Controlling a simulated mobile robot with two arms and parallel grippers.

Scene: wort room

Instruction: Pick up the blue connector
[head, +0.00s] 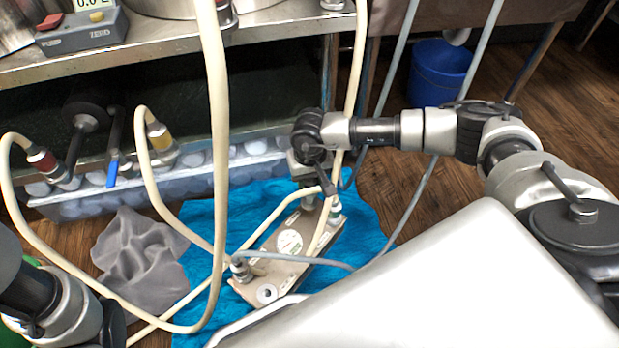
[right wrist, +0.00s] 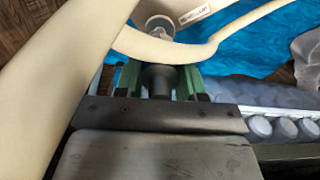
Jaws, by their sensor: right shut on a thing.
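My right gripper (head: 334,204) reaches down to the far right end of the fittings plate (head: 268,250), which lies on a blue cloth. In the right wrist view its green-padded fingers (right wrist: 158,82) are shut on a grey cylindrical fitting (right wrist: 157,78), close to a cream hose. No blue marking shows on this fitting, so I cannot tell from its colour that it is the blue connector. A connector with a grey hose (head: 240,268) stands at the plate's near left end. My left arm shows at the lower left; its fingertips are out of view.
Cream hoses (head: 218,150) loop across the front. A red-banded connector (head: 42,162) and a yellow-banded one (head: 160,138) hang at the left, with a blue lever (head: 112,170) between them. A grey rag (head: 138,255) lies beside the blue cloth (head: 200,228). A blue bucket (head: 438,75) stands behind.

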